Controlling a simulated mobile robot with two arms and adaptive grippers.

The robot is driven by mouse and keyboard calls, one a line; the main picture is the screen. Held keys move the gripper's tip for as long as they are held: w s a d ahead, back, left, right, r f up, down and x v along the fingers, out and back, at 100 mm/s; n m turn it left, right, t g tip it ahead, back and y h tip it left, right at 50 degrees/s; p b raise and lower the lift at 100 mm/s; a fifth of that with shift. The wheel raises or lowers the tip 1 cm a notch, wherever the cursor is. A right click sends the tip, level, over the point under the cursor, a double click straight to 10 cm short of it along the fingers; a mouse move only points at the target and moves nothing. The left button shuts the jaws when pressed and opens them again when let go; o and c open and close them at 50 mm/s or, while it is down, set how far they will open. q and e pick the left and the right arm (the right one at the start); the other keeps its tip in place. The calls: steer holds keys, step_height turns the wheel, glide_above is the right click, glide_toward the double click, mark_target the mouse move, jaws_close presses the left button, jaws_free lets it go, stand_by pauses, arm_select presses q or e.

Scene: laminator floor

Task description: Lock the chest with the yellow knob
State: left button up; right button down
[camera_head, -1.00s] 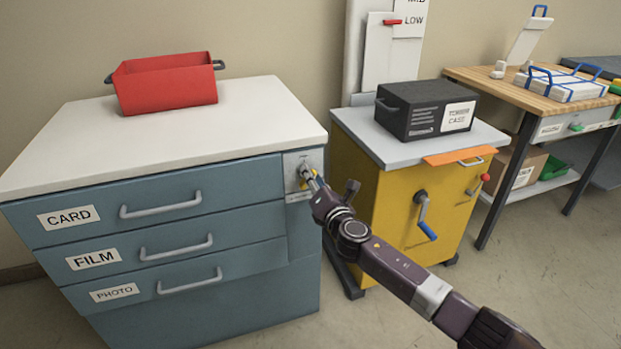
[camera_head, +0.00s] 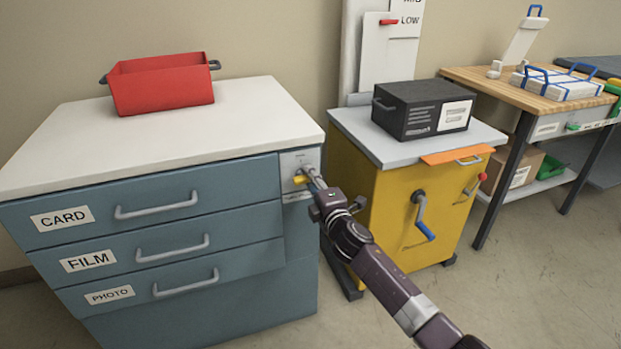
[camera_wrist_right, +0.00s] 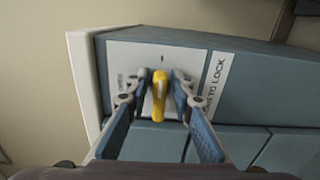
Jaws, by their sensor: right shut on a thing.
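The blue chest (camera_head: 240,190) has a white top and drawers labelled CARD, FILM and PHOTO, all looking closed. Its yellow knob (camera_head: 300,180) is on a light lock plate (camera_head: 293,160) at the front's upper right corner. My right gripper (camera_head: 312,174) is at the plate. In the right wrist view my gripper (camera_wrist_right: 160,88) has its fingers on both sides of the yellow knob (camera_wrist_right: 159,95), shut on it. The knob lies about parallel to the chest's top edge. A label beside it (camera_wrist_right: 211,80) ends in "TO LOCK". My left gripper is not in view.
A red bin (camera_head: 162,88) sits on the chest. To the right stands a yellow cabinet (camera_head: 385,205) with a crank (camera_head: 423,215) and a black case (camera_head: 422,108) on top. A wooden workbench (camera_head: 490,85) is beyond it. Floor in front of the cabinet is clear.

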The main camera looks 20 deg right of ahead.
steer(key=shift+m, duration=0.3)
stand_by(0.4)
steer(key=c, duration=2)
jaws_free()
steer(key=shift+a, duration=0.1)
steer(key=shift+o, duration=0.2)
steer(key=s, duration=1.2)
steer(key=shift+d, duration=0.2)
steer(key=shift+f, duration=0.1)
